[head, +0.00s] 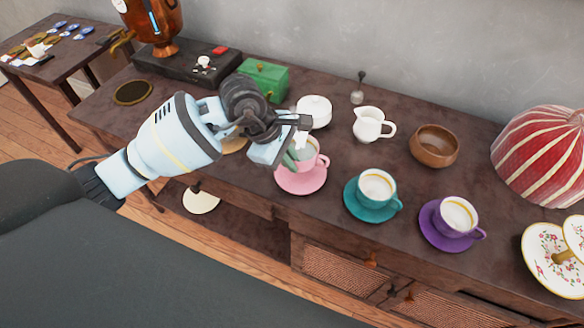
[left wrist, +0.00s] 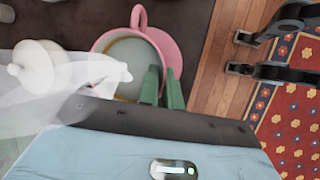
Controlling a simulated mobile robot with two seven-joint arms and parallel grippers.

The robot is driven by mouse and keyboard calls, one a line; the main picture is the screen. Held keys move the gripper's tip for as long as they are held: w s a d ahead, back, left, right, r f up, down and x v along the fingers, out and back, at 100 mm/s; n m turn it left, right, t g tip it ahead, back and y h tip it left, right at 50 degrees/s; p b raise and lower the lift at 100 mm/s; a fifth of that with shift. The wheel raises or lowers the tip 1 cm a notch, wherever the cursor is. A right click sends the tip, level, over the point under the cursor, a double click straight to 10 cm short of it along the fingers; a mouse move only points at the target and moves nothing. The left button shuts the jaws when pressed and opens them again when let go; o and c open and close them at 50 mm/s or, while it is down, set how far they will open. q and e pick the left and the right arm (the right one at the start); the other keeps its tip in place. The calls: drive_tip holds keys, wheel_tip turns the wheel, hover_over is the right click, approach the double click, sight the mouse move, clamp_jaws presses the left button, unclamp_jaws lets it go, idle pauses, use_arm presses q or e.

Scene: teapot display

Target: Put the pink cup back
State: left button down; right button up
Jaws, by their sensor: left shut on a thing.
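The pink cup (head: 309,152) is at the pink saucer (head: 299,182), in the head view partly hidden by my left gripper (head: 296,144). My left gripper is shut on the cup's wall; its green fingers show at the rim in the left wrist view (left wrist: 162,88). There the cup (left wrist: 108,44) has its handle toward the top, and the saucer (left wrist: 172,45) shows beside and beneath it. I cannot tell whether the cup touches the saucer. My right gripper (left wrist: 240,53) shows open and empty in the left wrist view, and is outside the head view.
A teal cup (head: 376,186) and a purple cup (head: 456,216) stand on saucers to the right. A white lidded bowl (head: 314,111), white jug (head: 370,124) and wooden bowl (head: 434,146) stand behind. A green box (head: 263,78) is at the back left.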

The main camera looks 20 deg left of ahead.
use_arm(q)
drive_tip(key=shift+w+d+f, duration=0.1)
drive_tip(key=shift+d+f, duration=0.05)
drive_tip(key=shift+f, duration=1.55)
drive_tip(key=shift+f, duration=0.15)
drive_tip(key=c, duration=1.6)
unclamp_jaws()
drive_tip(key=shift+r, duration=0.3)
drive_tip(key=v, duration=1.1)
drive_tip(key=shift+r, duration=0.25)
